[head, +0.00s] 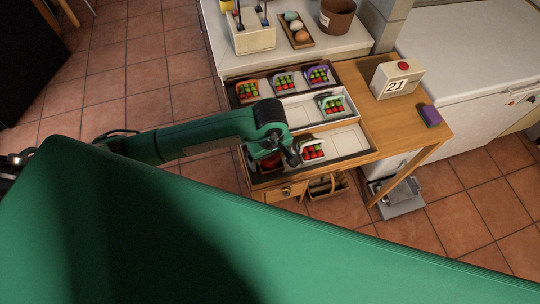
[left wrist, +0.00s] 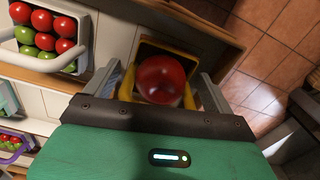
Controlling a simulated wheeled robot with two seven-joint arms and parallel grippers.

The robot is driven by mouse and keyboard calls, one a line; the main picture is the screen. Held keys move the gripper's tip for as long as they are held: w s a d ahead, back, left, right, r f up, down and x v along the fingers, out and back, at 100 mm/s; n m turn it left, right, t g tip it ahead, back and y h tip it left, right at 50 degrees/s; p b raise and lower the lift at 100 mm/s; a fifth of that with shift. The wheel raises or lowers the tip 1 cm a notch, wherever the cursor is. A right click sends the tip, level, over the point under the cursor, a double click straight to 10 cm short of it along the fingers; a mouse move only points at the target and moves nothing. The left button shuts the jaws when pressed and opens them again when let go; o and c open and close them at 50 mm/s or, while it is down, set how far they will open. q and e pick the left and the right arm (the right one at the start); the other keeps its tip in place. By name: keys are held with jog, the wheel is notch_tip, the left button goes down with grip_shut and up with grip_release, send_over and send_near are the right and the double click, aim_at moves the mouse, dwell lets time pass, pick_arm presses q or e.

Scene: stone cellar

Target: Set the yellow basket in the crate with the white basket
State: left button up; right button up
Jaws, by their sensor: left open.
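The front crate (head: 346,141) on the table has a dark rim and pale cells. The white basket (head: 312,151), with red and green balls, stands in it; it also shows at upper left in the left wrist view (left wrist: 22,35). The yellow basket (left wrist: 127,84) holds a large red ball (left wrist: 160,78) and appears to be in the crate's left end, beside the white basket. My left gripper (left wrist: 163,92) is open, its fingers on either side of the yellow basket. In the head view my left gripper (head: 277,157) mostly hides this basket. My right gripper is not in view.
Behind are a white crate (head: 297,112) with a teal basket (head: 331,105) and a dark crate (head: 262,77) with several baskets. A number box (head: 397,80) and a purple-yellow block (head: 430,115) are on the table's right. The front crate's right cell is bare.

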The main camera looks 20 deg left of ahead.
pick_arm(q)
jog(key=shift+r, duration=0.35)
notch_tip(320, 180, up, 10)
jog(key=b, duration=0.4)
jog(key=shift+r, duration=0.75)
